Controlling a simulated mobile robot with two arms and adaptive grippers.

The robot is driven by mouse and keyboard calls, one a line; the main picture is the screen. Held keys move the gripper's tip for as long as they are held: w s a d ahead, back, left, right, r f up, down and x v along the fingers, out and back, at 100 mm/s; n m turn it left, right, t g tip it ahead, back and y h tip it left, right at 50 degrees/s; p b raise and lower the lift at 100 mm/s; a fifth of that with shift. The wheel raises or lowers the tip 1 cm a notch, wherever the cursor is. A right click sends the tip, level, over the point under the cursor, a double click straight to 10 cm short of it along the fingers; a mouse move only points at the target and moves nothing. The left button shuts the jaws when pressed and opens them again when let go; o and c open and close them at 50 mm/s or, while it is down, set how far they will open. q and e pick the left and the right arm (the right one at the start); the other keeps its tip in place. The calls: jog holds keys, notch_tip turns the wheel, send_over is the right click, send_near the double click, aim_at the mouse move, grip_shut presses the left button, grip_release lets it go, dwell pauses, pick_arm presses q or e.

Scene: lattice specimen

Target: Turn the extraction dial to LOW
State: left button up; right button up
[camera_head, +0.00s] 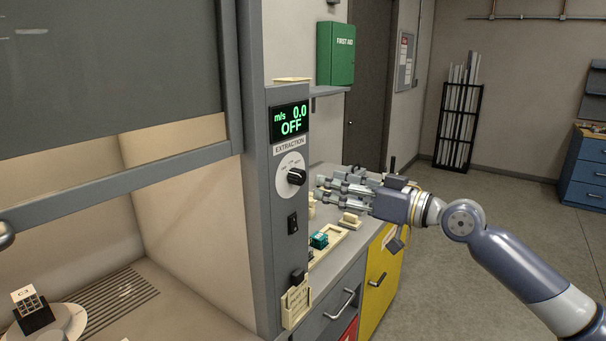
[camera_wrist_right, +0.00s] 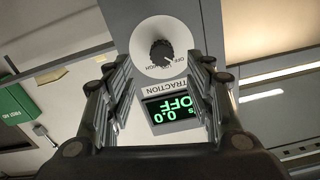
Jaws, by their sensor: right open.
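The extraction dial (camera_head: 296,177) is a black knob on a round white plate, on the grey front post of the fume hood. The display (camera_head: 290,122) above it reads 0.0 m/s and OFF. My right gripper (camera_head: 322,190) is open, just right of the dial and apart from it, with nothing between its fingers. In the right wrist view the knob (camera_wrist_right: 162,51) lies ahead, between the open fingers (camera_wrist_right: 160,85), and the display (camera_wrist_right: 172,110) shows upside down. My left gripper cannot be made out; only a small rounded grey part shows at the left edge in the head view.
A black rocker switch (camera_head: 292,222) is below the dial. The hood sash (camera_head: 120,184) is partly raised at left. A bench with a tray (camera_head: 338,240) and small parts stands behind the post, over a yellow cabinet (camera_head: 378,277). The floor at right is clear.

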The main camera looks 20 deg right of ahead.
aim_at(302, 177)
jog(key=p+x, duration=0.1)
jog(key=x, duration=0.1)
jog(key=p+x, duration=0.1)
jog(key=x, duration=0.3)
jog(key=shift+a+r+p, duration=0.25)
jog(key=shift+r+p, duration=0.05)
jog(key=shift+p, duration=0.1)
jog(key=shift+w+a+f, duration=0.2)
jog(key=shift+w+a, duration=0.15)
jog(key=shift+w, duration=0.3)
jog(key=c, duration=1.1)
